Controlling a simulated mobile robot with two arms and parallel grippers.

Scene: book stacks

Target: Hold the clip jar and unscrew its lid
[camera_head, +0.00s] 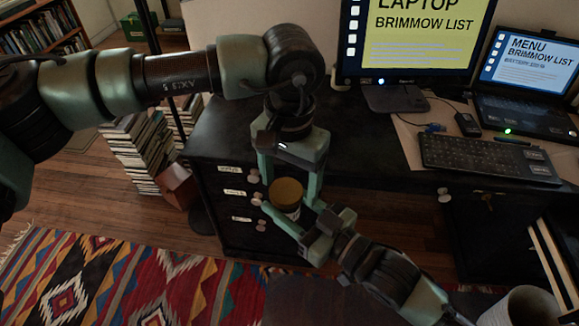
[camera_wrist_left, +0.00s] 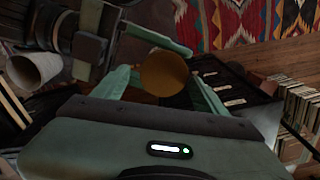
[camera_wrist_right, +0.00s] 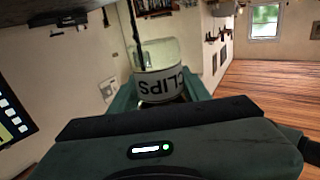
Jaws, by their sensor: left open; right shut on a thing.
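The clip jar (camera_head: 292,212) has an amber-brown round lid (camera_head: 286,190) and a white band. It is held in the air in front of the black desk. In the right wrist view the jar (camera_wrist_right: 158,82) shows its CLIPS label upside down. My right gripper (camera_head: 291,209) is shut on the jar's body from the side. My left gripper (camera_head: 289,186) points down from above, open, with a finger on either side of the lid. The left wrist view shows the lid (camera_wrist_left: 163,74) between these fingers; I cannot tell if they touch it.
The black desk (camera_head: 225,138) with labelled drawers is behind the jar. It bears a monitor (camera_head: 415,45), a laptop (camera_head: 525,75) and a keyboard (camera_head: 490,158). A pale cup (camera_head: 528,306) is at the lower right. Book stacks (camera_head: 135,155) and a patterned rug (camera_head: 120,280) lie left.

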